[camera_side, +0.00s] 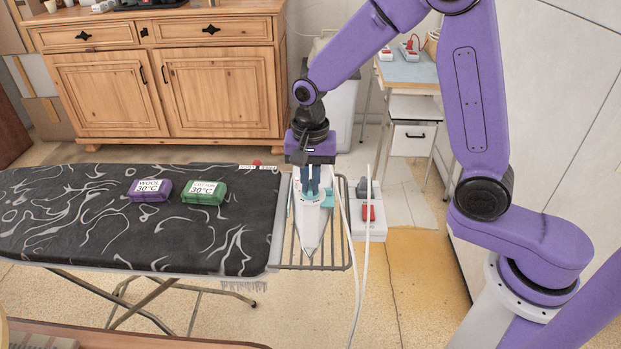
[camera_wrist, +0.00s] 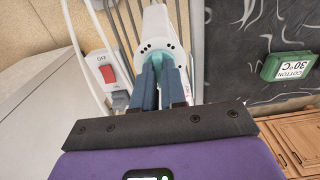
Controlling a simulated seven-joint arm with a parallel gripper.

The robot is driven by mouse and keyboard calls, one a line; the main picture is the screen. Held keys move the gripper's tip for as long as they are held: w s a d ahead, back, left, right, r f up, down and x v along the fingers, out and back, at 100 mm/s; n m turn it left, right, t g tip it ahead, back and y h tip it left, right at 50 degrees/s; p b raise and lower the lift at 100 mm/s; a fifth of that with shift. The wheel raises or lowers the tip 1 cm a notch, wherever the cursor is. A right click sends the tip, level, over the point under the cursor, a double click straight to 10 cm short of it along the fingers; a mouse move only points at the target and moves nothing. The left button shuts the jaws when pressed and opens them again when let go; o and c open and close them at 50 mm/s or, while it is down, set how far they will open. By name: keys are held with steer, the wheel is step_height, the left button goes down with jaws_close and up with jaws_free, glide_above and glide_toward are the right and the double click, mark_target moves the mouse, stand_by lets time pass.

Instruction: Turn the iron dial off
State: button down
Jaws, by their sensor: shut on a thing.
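The iron (camera_side: 309,228) is white with teal parts and rests on the wire rack at the right end of the ironing board, its tip toward the camera in the side view. In the wrist view the iron (camera_wrist: 157,28) lies straight ahead of my fingers. My gripper (camera_side: 313,186) reaches down onto the iron's upper part. In the wrist view, the blue fingers of my gripper (camera_wrist: 165,66) are close together on the iron's teal part, shut on what seems to be its dial. The fingers hide the dial, so its setting cannot be read.
The wire rack (camera_side: 342,258) surrounds the iron. A power strip (camera_side: 352,234) with a red switch (camera_side: 369,213) and a plug is close on the right, with white cords hanging. A purple block (camera_side: 149,190) and a green block (camera_side: 204,192) sit on the ironing board (camera_side: 100,235).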

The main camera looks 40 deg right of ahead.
mark_target(311, 186)
stand_by(0.4)
steer(key=c, duration=1.2)
jaws_free()
steer(key=shift+r, duration=0.1)
step_height(311, 186, up, 17)
steer(key=shift+r, duration=0.15)
steer(key=s+d+f+n, duration=0.2)
steer(key=s+f+n, duration=0.1)
steer(key=s+n, duration=0.4)
steer(key=s+d+f+n, duration=0.2)
steer(key=s+f+n, duration=0.2)
steer(key=s+n, duration=0.3)
steer(key=s+d+f+n, duration=0.3)
steer(key=s+n, duration=0.4)
steer(key=s, duration=0.5)
steer(key=shift+d+f+n, duration=0.1)
steer(key=shift+f+n, duration=0.2)
steer(key=shift+f, duration=0.25)
